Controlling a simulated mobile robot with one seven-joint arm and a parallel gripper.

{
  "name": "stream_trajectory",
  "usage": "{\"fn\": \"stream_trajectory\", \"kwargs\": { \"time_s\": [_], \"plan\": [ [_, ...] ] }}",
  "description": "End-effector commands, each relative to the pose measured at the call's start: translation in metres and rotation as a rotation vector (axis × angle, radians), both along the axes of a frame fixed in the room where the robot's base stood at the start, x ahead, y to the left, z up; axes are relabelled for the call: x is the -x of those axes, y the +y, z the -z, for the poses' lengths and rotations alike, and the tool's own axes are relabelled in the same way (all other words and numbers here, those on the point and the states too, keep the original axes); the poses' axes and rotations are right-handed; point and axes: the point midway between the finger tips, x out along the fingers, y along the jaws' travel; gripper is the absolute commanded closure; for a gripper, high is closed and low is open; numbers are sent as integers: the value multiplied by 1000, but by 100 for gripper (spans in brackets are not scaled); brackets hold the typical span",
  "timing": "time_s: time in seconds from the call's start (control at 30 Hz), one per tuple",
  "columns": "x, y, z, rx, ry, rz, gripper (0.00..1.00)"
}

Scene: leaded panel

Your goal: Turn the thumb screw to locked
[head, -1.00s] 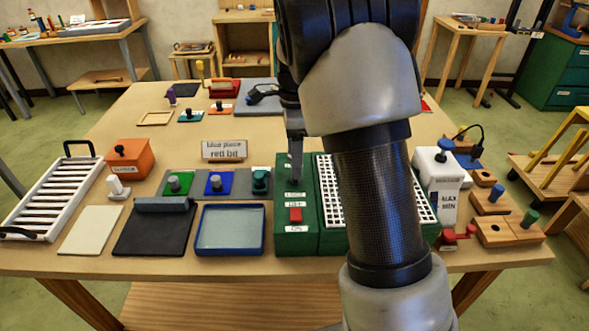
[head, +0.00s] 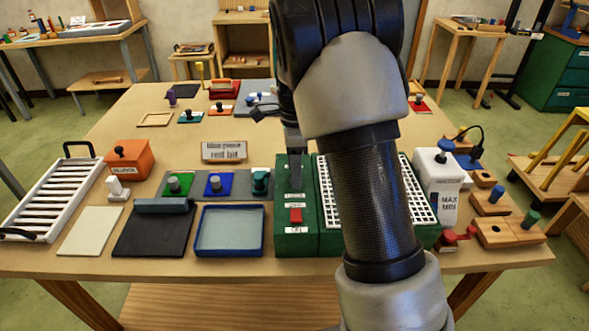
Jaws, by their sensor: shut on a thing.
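My gripper (head: 295,178) points down at the back part of the narrow green box (head: 296,248), left of the white grid. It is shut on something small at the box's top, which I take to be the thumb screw. The fingers hide the screw, so its turn position cannot be read. Small white labels (head: 295,205) lie on the box just in front of the fingers, too blurred to read. A red block (head: 295,215) sits on the same box nearer the front edge.
A white grid (head: 328,200) on green stands close right, partly behind my arm. A white bottle (head: 437,185) stands at the right. A sign (head: 224,151) stands behind.

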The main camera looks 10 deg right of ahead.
Motion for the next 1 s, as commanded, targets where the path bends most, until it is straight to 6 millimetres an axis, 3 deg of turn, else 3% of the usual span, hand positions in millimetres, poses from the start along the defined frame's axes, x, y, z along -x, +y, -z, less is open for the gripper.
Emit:
{"fn": "stream_trajectory", "kwargs": {
  "time_s": [0.37, 1.0],
  "plan": [
    [0, 0, -1, 0, 0, -117, 76],
    [0, 0, -1, 0, -1, -697, 76]
  ]
}}
